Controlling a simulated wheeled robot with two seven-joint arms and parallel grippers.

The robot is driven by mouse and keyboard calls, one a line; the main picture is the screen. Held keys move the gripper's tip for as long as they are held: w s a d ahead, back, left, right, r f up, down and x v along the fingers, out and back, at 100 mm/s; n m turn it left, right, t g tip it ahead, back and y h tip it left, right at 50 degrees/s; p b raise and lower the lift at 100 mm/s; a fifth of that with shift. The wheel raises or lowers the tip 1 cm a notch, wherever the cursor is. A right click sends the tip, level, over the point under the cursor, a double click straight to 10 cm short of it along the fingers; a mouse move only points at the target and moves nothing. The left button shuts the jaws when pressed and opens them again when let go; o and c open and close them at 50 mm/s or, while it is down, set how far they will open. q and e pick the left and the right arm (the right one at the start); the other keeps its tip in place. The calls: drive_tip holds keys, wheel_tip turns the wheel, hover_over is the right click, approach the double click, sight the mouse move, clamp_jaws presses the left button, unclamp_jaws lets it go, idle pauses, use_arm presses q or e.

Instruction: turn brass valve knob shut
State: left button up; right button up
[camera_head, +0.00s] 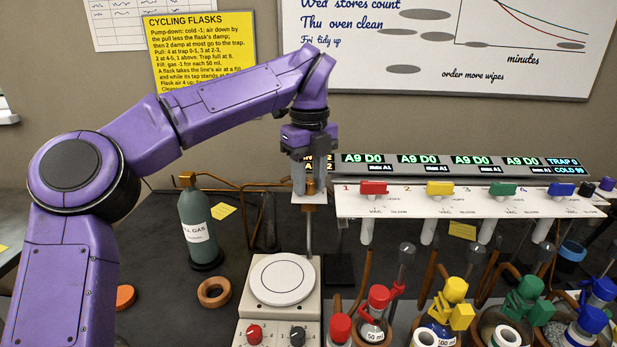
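The brass valve knob (310,187) stands on a small white plate at the left end of the white manifold (345,207). My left gripper (310,188) points straight down over it, with one grey finger on each side. The fingers hide part of the knob. Any gap between fingers and brass is too small to make out, so I cannot tell whether they touch it. The knob's turn angle cannot be read. My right gripper is out of view.
A lit display (450,163) runs behind the red (373,188), yellow, green and blue taps. A green gas bottle (197,228) stands left, near a cork ring (214,292). A white hotplate (282,280) is in front, with several capped flasks to its right.

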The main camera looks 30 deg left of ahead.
sight(310, 181)
use_arm(q)
wheel_tip(310, 181, up, 11)
drive_tip(key=p, duration=0.3)
drive_tip(key=shift+f, duration=0.2)
drive_tip(key=shift+a, duration=0.1)
